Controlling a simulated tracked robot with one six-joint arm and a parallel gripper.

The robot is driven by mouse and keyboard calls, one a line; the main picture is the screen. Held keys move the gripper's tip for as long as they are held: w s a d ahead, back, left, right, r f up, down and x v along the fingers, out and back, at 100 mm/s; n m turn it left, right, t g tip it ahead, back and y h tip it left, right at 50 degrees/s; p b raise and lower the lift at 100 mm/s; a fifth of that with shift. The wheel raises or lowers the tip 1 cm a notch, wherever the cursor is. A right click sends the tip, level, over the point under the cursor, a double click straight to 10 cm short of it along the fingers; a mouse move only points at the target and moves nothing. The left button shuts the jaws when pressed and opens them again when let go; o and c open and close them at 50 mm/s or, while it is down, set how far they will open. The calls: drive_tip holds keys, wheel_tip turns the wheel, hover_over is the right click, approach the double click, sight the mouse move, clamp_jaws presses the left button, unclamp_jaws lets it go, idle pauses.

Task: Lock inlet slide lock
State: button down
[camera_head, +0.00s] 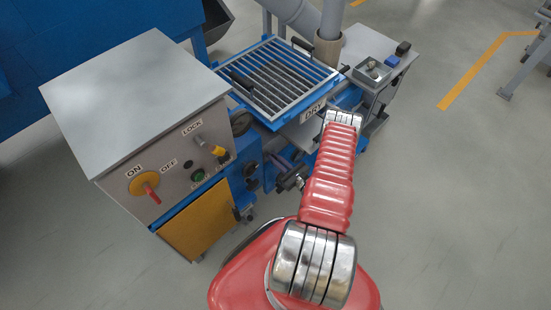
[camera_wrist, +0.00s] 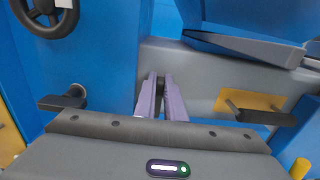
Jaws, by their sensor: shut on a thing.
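My gripper's two purple fingers (camera_wrist: 161,97) stand close together in the middle of the wrist view, against the grey front of the blue machine. They are shut on a small dark piece (camera_wrist: 160,83), mostly hidden between them. I cannot tell for sure whether this piece is the inlet slide lock, or which position the lock is in. In the head view my gripper (camera_head: 281,161) is low at the machine's front, below the barred inlet grate (camera_head: 283,75) and right of the control cabinet. It is small and partly hidden there.
In the wrist view a dark lever (camera_wrist: 62,102) is to the left, another dark lever (camera_wrist: 262,117) crosses a yellow plate to the right, and a handwheel (camera_wrist: 45,15) is upper left. The control cabinet (camera_head: 135,95) stands left. Open floor (camera_head: 455,200) lies right.

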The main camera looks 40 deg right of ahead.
drive_tip(key=shift+d, duration=0.25)
drive_tip(key=shift+a, duration=0.15)
drive_tip(key=shift+m, duration=0.4)
drive_tip(key=m, duration=0.2)
drive_tip(key=d+m, duration=0.1)
drive_tip(key=m, duration=0.2)
drive_tip(key=shift+d+f, duration=0.1)
drive_tip(key=shift+f, duration=0.1)
drive_tip(key=m, duration=0.4)
drive_tip(key=shift+d+f+m, duration=0.3)
drive_tip(key=shift+d+m, duration=0.1)
drive_tip(key=m, duration=0.3)
drive_tip(key=shift+d+f+m, duration=0.2)
drive_tip(key=shift+f+m, duration=0.1)
drive_tip(key=shift+f, duration=0.05)
drive_tip(key=shift+d+f+m, duration=0.1)
drive_tip(key=shift+f+m, duration=0.15)
drive_tip(key=shift+m, duration=0.75)
drive_tip(key=shift+d+f+m, duration=0.1)
drive_tip(key=shift+f+m, duration=0.1)
drive_tip(key=shift+m, duration=0.8)
drive_tip(key=shift+a, duration=0.1)
